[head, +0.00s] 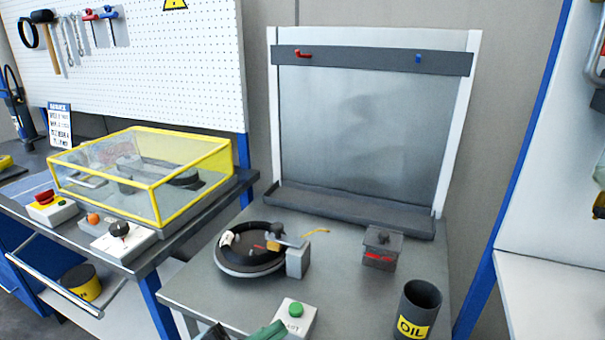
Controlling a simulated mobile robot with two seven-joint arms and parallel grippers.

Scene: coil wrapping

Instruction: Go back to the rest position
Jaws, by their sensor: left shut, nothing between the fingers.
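My left gripper (262,333) shows only in part at the bottom edge of the head view, a green and dark piece in front of the white box with a green button (295,315). It is shut and empty, apart from the coil. The dark ring-shaped coil (232,262) lies on a round base on the grey table, with a small grey block (297,262) beside it at its right. White and orange bits and a yellow strip show at the coil. My right gripper is not in view.
A dark cup labelled OIL (420,308) and a grey box with a red mark (381,248) stand on the right of the table (340,270). A grey panel (365,130) rises behind. A yellow-framed clear guard (150,170) stands on the left bench.

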